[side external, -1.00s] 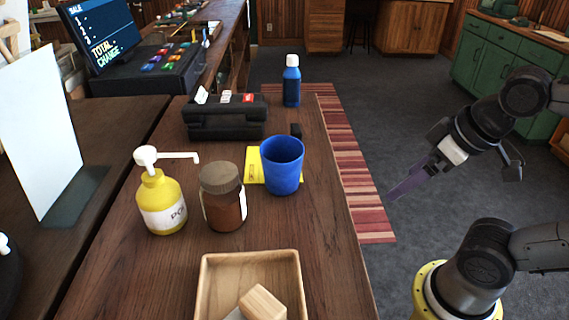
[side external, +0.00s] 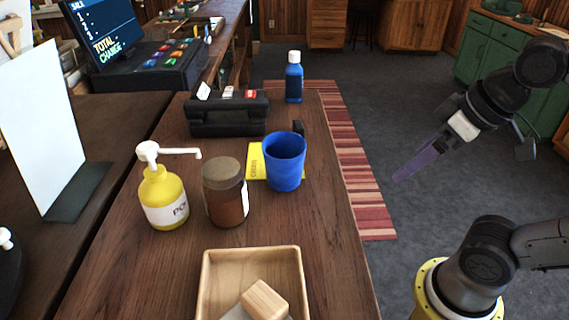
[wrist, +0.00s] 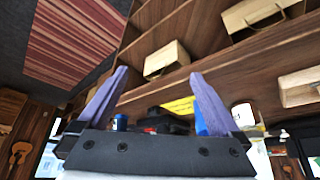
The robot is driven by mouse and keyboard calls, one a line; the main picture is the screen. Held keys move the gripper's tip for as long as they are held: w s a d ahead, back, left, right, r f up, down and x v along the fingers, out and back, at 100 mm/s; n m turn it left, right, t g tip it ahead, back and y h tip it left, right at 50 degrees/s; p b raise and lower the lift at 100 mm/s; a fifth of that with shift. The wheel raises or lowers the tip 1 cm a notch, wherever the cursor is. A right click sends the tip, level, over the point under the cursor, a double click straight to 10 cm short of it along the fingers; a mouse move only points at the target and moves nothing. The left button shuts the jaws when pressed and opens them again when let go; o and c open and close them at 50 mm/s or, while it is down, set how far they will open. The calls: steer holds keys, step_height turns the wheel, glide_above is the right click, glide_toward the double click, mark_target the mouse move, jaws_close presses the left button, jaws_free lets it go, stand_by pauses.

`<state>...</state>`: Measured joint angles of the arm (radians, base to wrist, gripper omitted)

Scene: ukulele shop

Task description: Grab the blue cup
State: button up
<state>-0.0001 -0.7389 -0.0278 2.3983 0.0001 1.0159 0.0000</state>
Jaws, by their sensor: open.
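The blue cup (side external: 285,164) stands upright on the wooden table, right of the brown jar and in front of a yellow booklet (side external: 256,161). My gripper (side external: 408,170) is off the table's right side, above the floor and apart from the cup. In the side view its fingers overlap each other. In the wrist view my gripper (wrist: 158,76) is open, its two purple fingers spread with nothing between the tips. A blue patch, probably the cup (wrist: 200,122), shows there, mostly hidden by the right finger.
A brown jar (side external: 226,192), yellow pump bottle (side external: 164,200) and wooden tray (side external: 208,285) with a block are nearby. A black case (side external: 228,116) and blue bottle (side external: 294,80) stand farther back. The table's right edge (side external: 350,215) lies between gripper and cup.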

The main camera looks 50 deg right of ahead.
steer(key=w+a+m+g+y, duration=0.1)
steer(key=w+a+m+y, duration=0.1)
steer(key=a+m+y, duration=0.1)
steer(key=w+a+m+g+y, duration=0.1)
steer(key=w+a+m+y, duration=0.1)
steer(key=m+y, duration=0.3)
steer(key=w+a+r+m+g+y, duration=0.1)
steer(key=w+a+m+y, duration=0.1)
steer(key=a+m+y, duration=0.2)
steer(key=shift+w+m+y, duration=0.2)
steer(key=shift+m+y, duration=0.1)
steer(key=shift+m, duration=0.65)
steer(key=shift+w+m+y, duration=0.15)
steer(key=shift+m+y, duration=0.15)
steer(key=shift+m, duration=0.65)
steer(key=w+d+r+m+t+y, duration=0.3)
steer(key=w+d+m+t, duration=0.2)
steer(key=w+m, duration=0.15)
steer(key=shift+m, duration=0.35)
step_height(320, 180, down, 5)
steer(key=shift+s+a+r, duration=0.1)
steer(key=shift+a, duration=0.25)
glide_toward(266, 162)
steer(key=x, duration=0.4)
steer(key=shift+w+a, duration=0.1)
steer(key=shift+w, duration=0.1)
steer(key=shift+f+x, duration=0.15)
steer(key=shift+x, duration=1.2)
steer(key=shift+f+x, duration=0.1)
steer(key=shift+x, duration=1.25)
